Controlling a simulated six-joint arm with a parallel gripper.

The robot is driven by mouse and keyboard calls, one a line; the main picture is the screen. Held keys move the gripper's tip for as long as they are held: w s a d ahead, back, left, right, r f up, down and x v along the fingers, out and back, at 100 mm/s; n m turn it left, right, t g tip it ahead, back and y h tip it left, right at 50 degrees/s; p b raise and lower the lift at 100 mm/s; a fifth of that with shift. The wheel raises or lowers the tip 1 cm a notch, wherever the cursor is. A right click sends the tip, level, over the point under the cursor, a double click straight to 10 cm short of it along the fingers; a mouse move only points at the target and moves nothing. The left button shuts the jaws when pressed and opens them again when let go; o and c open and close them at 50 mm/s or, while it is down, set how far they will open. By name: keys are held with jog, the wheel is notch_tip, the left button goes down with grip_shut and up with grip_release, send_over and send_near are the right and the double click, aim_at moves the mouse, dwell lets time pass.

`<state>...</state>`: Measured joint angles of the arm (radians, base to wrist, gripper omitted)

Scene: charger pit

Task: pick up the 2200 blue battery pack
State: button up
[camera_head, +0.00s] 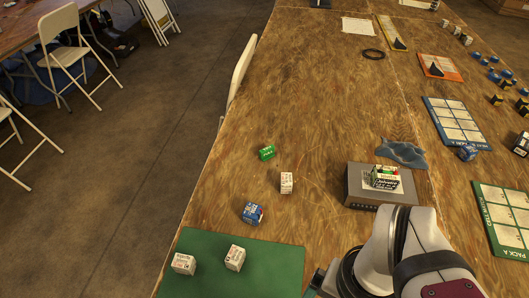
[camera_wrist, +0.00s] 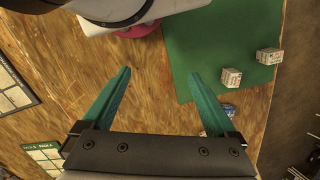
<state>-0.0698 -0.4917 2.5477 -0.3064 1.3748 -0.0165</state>
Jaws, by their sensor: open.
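A blue battery pack (camera_head: 252,214) with white markings sits on the wooden table just beyond the green mat (camera_head: 255,268); its capacity number is too small to read. A blue pack (camera_wrist: 229,109) also shows in the wrist view, partly hidden behind the right-hand finger. Another blue pack (camera_head: 468,152) stands far to the right, by a blue-bordered sheet. My gripper (camera_wrist: 160,73) has its teal fingers spread wide, with only bare table between them. In the head view a bit of teal finger shows at the bottom, right of the mat and apart from the near blue pack.
Two white packs (camera_head: 183,263) (camera_head: 235,257) stand on the mat. A white pack (camera_head: 286,183) and a green pack (camera_head: 267,152) stand beyond the blue one. A grey box (camera_head: 364,196) bears a green-and-white pack (camera_head: 385,177).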

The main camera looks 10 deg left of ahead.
jog(key=d+f+n+g+h, duration=0.1)
jog(key=d+f+n+h, duration=0.15)
jog(key=n, duration=0.25)
jog(key=n+t+h, duration=0.1)
jog(key=n+t, duration=1.3)
jog(key=n, duration=1.8)
send_near(250, 213)
jog(key=shift+n, duration=0.3)
jog(key=x, duration=0.9)
grip_shut()
